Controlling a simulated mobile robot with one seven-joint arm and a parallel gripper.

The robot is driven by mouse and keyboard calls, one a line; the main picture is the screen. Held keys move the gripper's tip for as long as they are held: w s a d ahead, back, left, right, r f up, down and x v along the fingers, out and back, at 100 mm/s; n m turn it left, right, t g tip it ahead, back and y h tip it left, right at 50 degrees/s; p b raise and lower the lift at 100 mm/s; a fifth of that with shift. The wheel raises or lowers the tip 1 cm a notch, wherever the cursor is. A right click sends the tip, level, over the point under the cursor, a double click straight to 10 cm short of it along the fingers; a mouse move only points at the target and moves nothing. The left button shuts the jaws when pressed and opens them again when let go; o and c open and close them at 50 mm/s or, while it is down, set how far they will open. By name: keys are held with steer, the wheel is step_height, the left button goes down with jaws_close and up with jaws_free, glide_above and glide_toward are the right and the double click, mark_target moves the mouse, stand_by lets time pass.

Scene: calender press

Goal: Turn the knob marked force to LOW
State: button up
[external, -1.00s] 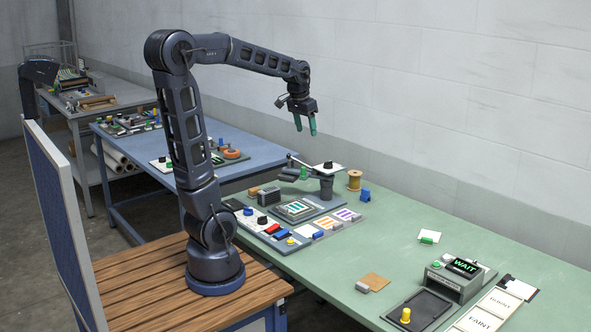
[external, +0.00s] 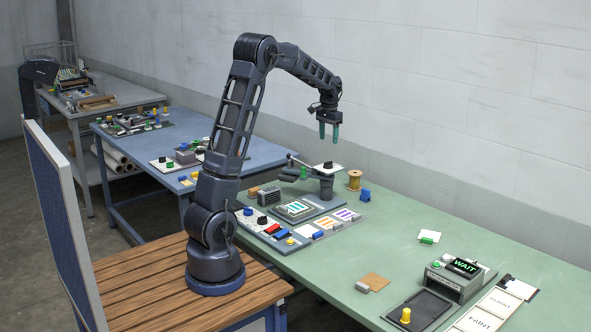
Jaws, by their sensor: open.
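My gripper (external: 329,131) hangs in the air with its two green fingers pointing down and apart, empty. It shows above the press arm (external: 301,162) on the green table, which carries a white plate with a black knob (external: 328,164). A control panel (external: 283,235) lies on the table in front of the press, lower left of my gripper.
A box with a WAIT display (external: 465,266) and a dark tray (external: 420,308) are at the lower right. The green table's middle (external: 390,235) is mostly clear.

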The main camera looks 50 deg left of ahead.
mark_target(328, 165)
step_height(328, 165, down, 11)
steer(key=shift+w, duration=0.1)
stand_by(0.5)
steer(key=c, duration=1)
